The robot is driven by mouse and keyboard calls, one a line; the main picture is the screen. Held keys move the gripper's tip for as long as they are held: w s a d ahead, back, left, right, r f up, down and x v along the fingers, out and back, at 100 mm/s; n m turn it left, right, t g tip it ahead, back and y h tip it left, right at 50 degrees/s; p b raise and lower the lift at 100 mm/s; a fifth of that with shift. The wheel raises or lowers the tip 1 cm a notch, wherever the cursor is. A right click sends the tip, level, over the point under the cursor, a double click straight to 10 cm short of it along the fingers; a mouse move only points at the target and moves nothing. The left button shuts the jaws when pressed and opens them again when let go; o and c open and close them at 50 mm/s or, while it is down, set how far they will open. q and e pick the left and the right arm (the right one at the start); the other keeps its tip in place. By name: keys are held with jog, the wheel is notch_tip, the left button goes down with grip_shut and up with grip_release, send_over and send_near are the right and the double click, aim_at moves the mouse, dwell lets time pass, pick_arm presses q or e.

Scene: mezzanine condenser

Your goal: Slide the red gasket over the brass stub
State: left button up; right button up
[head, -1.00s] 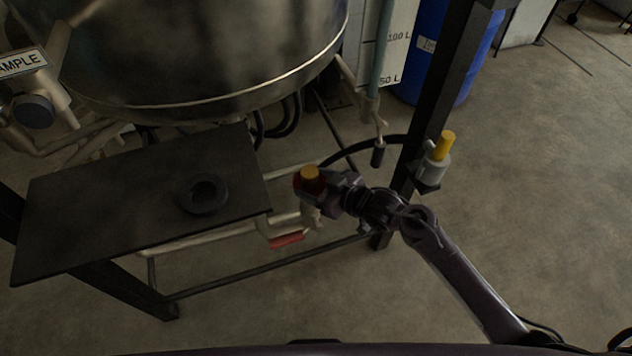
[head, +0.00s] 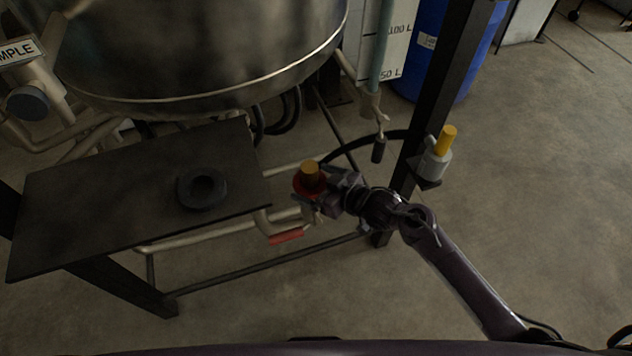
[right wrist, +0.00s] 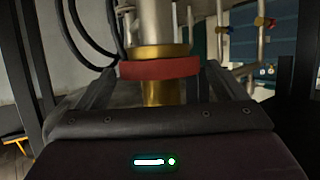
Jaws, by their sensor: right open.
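The red gasket (head: 301,186) sits around the brass stub (head: 312,171), whose end rises above the ring in the head view. In the right wrist view the red gasket (right wrist: 160,68) lies against a wider brass collar, and the brass stub (right wrist: 164,93) shows on its other side. My right gripper (head: 326,186) is at the stub. Its fingers (right wrist: 160,80) stand apart on both sides of the gasket, open, with gaps visible. The stub's far side is hidden. My left gripper is not in view.
A dark table (head: 110,205) at left carries a black ring-shaped holder (head: 203,188). A steel vessel (head: 210,55) hangs behind. A black frame post (head: 440,95) stands right of the stub, with a yellow-topped grey fitting (head: 437,160). A red-handled pipe (head: 286,237) runs below. Floor at right is clear.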

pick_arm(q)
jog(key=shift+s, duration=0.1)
pick_arm(e)
jog(key=shift+s+d+r, duration=0.1)
jog(key=shift+s+d, duration=0.2)
jog(key=shift+d, duration=0.1)
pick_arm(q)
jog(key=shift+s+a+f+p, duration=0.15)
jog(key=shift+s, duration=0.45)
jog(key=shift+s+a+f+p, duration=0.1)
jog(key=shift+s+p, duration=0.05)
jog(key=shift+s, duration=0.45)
pick_arm(e)
jog(key=v, duration=0.6)
jog(key=shift+s+d+r, duration=0.25)
